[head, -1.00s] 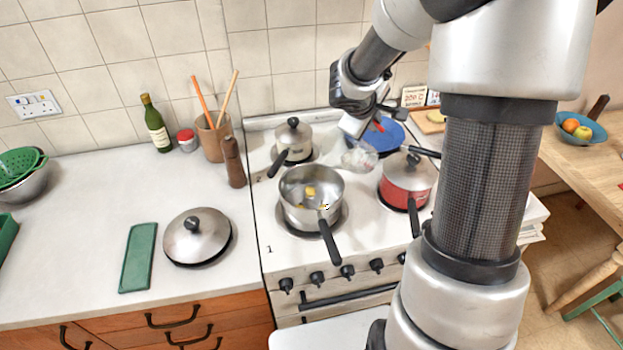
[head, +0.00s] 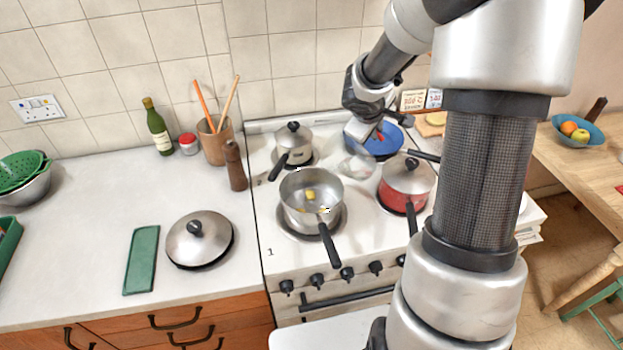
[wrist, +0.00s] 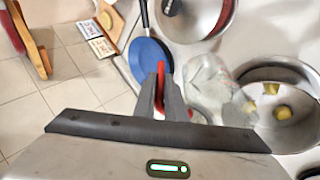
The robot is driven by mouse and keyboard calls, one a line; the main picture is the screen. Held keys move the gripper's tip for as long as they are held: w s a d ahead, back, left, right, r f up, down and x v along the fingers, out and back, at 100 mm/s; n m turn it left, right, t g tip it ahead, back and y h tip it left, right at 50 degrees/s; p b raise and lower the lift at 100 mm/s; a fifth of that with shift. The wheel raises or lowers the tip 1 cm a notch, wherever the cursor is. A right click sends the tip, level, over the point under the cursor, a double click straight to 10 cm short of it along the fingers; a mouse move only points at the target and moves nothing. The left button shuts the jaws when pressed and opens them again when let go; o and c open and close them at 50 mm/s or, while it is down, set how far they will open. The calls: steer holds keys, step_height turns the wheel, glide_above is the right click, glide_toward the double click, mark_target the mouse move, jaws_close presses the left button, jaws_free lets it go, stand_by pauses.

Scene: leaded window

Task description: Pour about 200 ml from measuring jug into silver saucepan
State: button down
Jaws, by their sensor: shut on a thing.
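The silver saucepan (head: 296,217) stands open on the front left of the stove, its black handle toward the front, with yellow pieces inside. It also shows at the right of the wrist view (wrist: 300,138). The clear measuring jug (head: 356,169) is in the air to the right of the saucepan's rim. In the wrist view the jug (wrist: 205,85) has a red handle and reaches close to the saucepan's rim, overlapping it in the picture. My gripper (wrist: 166,92) is shut on the red handle. The jug's liquid level and exact tilt are unclear.
A red saucepan (head: 401,196) with a lid stands right of the silver one. A lidded pot (head: 297,156) is behind it. A blue pan (head: 388,143) is at the back right. A loose lid (head: 185,247) and green mat (head: 141,262) lie on the counter.

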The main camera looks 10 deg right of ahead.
steer(key=shift+w+d+f+y+b, duration=0.1)
steer(key=shift+d+f+y+b, duration=0.2)
steer(key=shift+d+f+b, duration=0.1)
steer(key=shift+w+d+f+m+g+y, duration=0.3)
steer(key=shift+d+f+y, duration=0.45)
steer(key=shift+d+y, duration=0.4)
steer(key=shift+w+d+f+m+g+y, duration=0.25)
steer(key=shift+w+d+f+g+y, duration=0.2)
steer(key=shift+d+f+y, duration=0.55)
steer(key=shift+w+d+f+m+g+y, duration=0.3)
steer(key=shift+d+f+y, duration=0.25)
steer(key=shift+d+y, duration=0.75)
steer(key=shift+r, duration=0.1)
